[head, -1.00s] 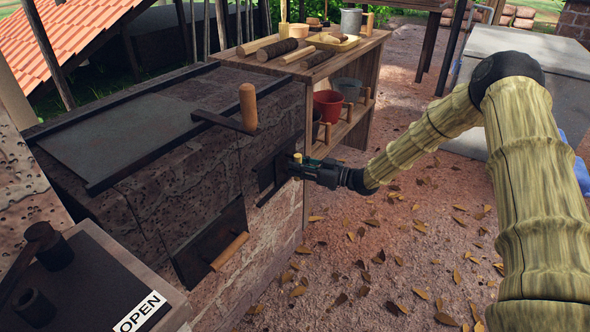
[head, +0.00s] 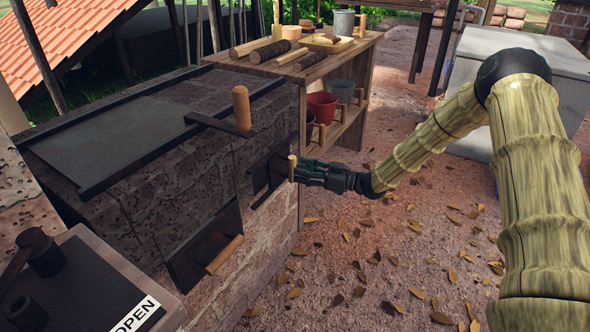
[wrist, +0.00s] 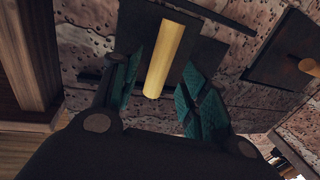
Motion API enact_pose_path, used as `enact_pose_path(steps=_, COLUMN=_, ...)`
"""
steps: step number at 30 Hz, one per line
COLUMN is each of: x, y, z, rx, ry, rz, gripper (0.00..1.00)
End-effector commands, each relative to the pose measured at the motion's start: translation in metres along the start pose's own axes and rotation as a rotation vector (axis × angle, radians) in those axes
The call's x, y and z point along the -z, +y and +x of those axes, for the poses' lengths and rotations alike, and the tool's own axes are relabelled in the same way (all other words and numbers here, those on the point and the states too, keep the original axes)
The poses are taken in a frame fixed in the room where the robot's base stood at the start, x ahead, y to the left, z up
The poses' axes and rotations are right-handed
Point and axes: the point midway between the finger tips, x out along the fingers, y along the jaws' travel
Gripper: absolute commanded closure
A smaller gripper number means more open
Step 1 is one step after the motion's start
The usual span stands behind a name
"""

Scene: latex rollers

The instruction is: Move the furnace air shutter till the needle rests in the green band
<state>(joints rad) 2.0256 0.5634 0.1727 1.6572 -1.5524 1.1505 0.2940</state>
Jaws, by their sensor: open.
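The furnace air shutter (head: 262,181) is a dark metal plate on the front of the brick furnace, with a short upright pale wooden handle (head: 292,167). In the wrist view the handle (wrist: 165,58) stands between the two teal finger pads, with a visible gap on either side. My gripper (head: 301,171) is open at the handle; it also shows in the wrist view (wrist: 160,88). The handle's lower part is partly hidden by the fingers in the head view. No needle or green band can be made out in these frames.
A lower furnace door (head: 205,250) with a wooden handle is left of the shutter. A top damper handle (head: 241,108) stands above. A wooden shelf (head: 340,62) with logs and pots is behind. Leaf-strewn ground (head: 400,260) is open to the right.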

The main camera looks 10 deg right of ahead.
Motion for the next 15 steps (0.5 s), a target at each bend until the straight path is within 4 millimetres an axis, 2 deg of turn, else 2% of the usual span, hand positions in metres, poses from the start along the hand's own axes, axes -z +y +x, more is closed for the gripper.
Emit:
enact_pose_path(steps=7, x=0.0, y=0.0, z=-0.046, rx=-0.002, ry=-0.001, rz=0.001, gripper=0.56)
enact_pose_path(steps=15, x=0.0, y=0.0, z=-0.074, rx=0.0, ry=0.0, rz=0.0, gripper=0.56)
